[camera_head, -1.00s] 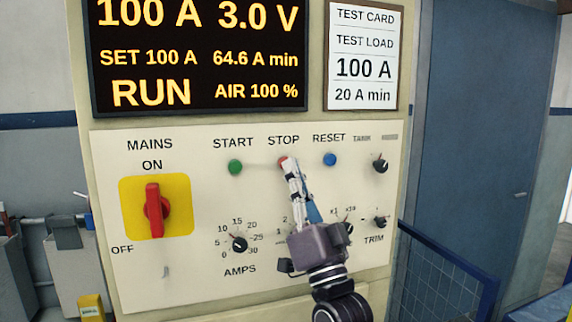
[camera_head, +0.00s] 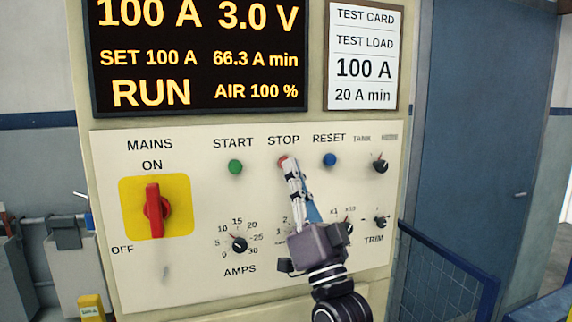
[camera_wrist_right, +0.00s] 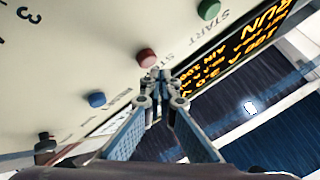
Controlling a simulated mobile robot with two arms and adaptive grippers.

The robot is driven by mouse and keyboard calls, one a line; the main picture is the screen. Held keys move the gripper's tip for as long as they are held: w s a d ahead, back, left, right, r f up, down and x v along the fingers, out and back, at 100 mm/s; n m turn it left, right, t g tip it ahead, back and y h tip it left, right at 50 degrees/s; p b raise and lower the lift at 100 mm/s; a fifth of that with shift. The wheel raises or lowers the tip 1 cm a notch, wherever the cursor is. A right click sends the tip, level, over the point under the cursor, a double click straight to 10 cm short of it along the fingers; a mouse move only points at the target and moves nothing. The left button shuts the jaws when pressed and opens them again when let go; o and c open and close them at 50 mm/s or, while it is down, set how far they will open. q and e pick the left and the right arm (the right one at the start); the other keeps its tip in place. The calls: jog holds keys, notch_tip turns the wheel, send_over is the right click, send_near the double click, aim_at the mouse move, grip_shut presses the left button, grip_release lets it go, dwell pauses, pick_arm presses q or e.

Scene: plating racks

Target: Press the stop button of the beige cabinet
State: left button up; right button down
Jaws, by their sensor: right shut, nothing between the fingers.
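The beige cabinet (camera_head: 110,300) fills the middle of the head view. Its red stop button (camera_head: 282,160) sits under the word STOP, between the green start button (camera_head: 235,167) and the blue reset button (camera_head: 330,160). My right gripper (camera_head: 289,172) is shut and empty, its fingertips just at the lower edge of the red button. In the right wrist view, the red stop button (camera_wrist_right: 147,57) stands out from the panel beside my fingertips (camera_wrist_right: 157,80); I cannot tell whether they touch. The display (camera_head: 200,55) reads RUN. My left gripper is not in view.
A red mains switch (camera_head: 155,210) on a yellow plate points up to ON. Several black knobs, including the AMPS knob (camera_head: 239,244), sit low on the panel. A blue mesh fence (camera_head: 440,275) stands at the right, before a blue door (camera_head: 480,130).

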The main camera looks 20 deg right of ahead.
jog(key=shift+w, duration=0.4)
jog(key=shift+w, duration=0.45)
dwell(0.6)
jog(key=shift+s, duration=0.15)
dwell(0.3)
jog(key=shift+s, duration=0.75)
jog(key=shift+s, duration=0.1)
jog(key=s+p, duration=0.1)
jog(key=s, duration=0.3)
jog(key=shift+s+d, duration=0.1)
jog(key=shift+s, duration=0.3)
